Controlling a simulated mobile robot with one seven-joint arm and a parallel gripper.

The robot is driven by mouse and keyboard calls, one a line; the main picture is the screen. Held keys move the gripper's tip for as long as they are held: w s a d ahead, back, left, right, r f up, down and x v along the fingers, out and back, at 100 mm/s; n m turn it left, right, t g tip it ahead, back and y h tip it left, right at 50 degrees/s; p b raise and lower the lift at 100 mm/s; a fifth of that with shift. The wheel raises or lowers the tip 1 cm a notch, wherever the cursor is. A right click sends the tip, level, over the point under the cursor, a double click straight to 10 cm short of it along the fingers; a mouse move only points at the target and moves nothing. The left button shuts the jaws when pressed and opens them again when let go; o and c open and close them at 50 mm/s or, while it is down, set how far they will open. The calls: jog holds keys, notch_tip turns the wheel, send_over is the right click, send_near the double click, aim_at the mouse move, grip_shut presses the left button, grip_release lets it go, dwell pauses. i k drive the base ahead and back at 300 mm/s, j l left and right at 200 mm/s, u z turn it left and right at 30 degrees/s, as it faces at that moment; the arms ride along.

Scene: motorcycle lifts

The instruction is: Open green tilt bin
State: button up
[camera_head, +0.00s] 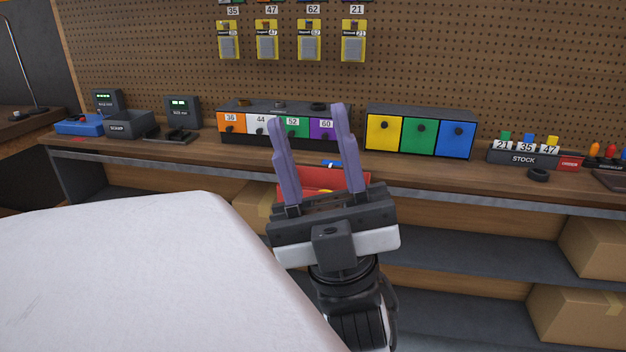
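The green tilt bin (419,144) is the middle front of a dark three-bin unit on the workbench, between a yellow bin (383,133) and a blue bin (454,139). It looks shut, with a dark round knob near its top. My gripper (308,114) is open, with two purple fingers wide apart and pointing up in the picture. I see nothing between the fingers. In the picture, it lies left of the green bin and overlaps a second unit with orange, white, green and purple numbered fronts (231,124).
The workbench (418,171) runs along a pegboard wall. A red tray (352,181) sits partly behind my gripper. A stock rack (523,158) and a dark ring (538,175) are to the right. Scales and a scrap box (129,124) are to the left. Bench top before the tilt bins looks clear.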

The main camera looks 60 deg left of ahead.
aim_at(417, 136)
jog(key=u, duration=1.6)
